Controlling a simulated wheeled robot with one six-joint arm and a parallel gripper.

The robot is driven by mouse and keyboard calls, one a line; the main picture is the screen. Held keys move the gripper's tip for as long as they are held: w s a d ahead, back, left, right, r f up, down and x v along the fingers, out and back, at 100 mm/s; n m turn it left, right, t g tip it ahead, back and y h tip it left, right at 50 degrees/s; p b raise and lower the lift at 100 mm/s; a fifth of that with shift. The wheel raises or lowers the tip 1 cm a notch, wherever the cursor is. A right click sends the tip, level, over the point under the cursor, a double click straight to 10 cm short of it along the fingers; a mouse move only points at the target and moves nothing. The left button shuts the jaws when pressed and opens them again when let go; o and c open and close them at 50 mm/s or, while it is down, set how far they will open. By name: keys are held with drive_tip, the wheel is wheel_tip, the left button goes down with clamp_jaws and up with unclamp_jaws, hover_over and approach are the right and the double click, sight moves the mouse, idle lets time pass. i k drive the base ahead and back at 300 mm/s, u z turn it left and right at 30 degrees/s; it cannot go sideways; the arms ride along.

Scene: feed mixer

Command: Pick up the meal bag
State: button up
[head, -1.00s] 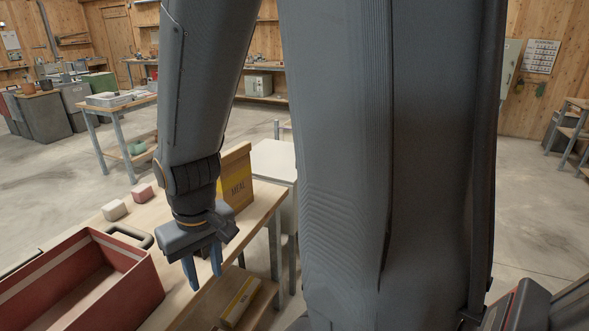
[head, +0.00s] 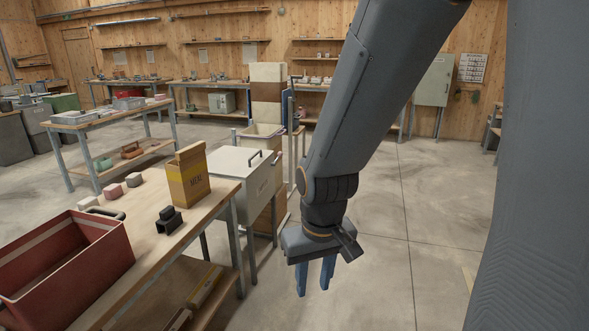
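The meal bag (head: 188,180) is a tan and yellow box-like bag marked MEAL. It stands upright at the far right end of the wooden workbench (head: 149,250). My gripper (head: 316,279) hangs over the floor to the right of the bench, apart from the bag. Its two blue fingers point down with a gap between them, and nothing shows between them.
A red crate (head: 118,248) sits at the bench's near left. A black block-like object (head: 168,218) lies in front of the bag, and small blocks (head: 134,180) lie left of it. A white lidded bin (head: 250,185) stands behind the bench's right end. Floor at right is clear.

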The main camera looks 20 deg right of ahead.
sight(187, 175)
drive_tip(key=z, duration=0.65)
drive_tip(key=i, duration=0.6)
drive_tip(key=z, duration=0.9)
drive_tip(key=i, duration=1.7)
drive_tip(key=u, duration=1.4)
drive_tip(key=i, duration=0.5)
drive_tip(key=u, duration=1.3)
drive_tip(key=k, duration=0.35)
drive_tip(key=u, duration=0.65)
drive_tip(key=i, duration=0.5)
